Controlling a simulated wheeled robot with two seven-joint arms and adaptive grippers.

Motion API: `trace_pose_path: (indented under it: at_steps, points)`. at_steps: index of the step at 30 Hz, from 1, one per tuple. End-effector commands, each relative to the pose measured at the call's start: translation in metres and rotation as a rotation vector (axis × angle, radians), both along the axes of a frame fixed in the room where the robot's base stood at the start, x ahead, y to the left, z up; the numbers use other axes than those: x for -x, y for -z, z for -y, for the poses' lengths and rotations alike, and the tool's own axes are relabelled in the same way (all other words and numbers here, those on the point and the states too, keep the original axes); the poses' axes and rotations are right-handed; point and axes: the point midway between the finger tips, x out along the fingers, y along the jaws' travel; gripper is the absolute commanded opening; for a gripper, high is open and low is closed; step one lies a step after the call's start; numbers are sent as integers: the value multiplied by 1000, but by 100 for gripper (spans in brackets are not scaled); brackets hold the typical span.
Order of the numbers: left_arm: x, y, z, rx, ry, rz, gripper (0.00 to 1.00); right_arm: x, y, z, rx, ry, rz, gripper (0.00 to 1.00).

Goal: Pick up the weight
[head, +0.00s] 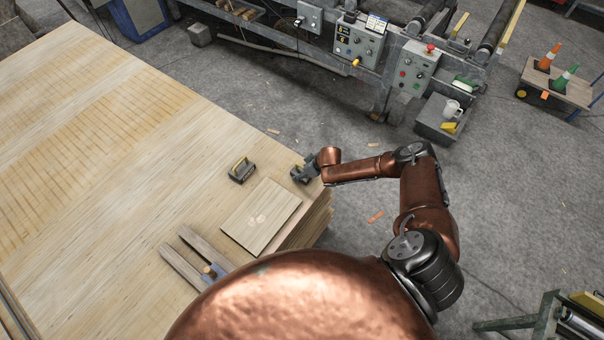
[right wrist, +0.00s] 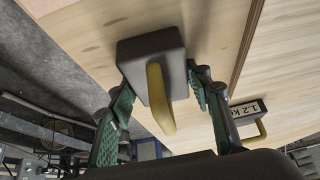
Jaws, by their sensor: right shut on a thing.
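A dark block-shaped weight with a yellow handle (right wrist: 150,48) is between the green-padded fingers of my right gripper (right wrist: 158,86) in the right wrist view. The fingers are shut on it, one on each side. In the head view my right gripper (head: 305,174) is at the right edge of the veneer stack, with the weight mostly hidden under it. Whether the weight touches the veneer is hard to tell. A second dark weight with a yellow handle (head: 242,170) stands to its left; its label reads 1.2 kg in the right wrist view (right wrist: 246,110). My left gripper is not in view.
A smaller light wood panel (head: 262,217) lies on the veneer stack (head: 110,140), near the gripper. A machine with control boxes (head: 358,42) stands behind.

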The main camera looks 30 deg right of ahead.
Motion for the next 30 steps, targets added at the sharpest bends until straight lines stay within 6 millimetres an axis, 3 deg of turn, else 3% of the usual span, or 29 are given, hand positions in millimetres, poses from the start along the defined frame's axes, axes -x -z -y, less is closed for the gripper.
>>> trace_pose_path:
  at_steps: [8,20,26,30]
  points:
    - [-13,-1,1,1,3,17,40,1,1,0,1,-1,-1,0]
    - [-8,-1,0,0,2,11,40,-1,-8,0,0,0,2,0]
    - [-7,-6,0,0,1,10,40,0,-38,0,-1,-1,5,0]
    - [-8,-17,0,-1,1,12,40,28,-67,-3,-1,0,1,0]
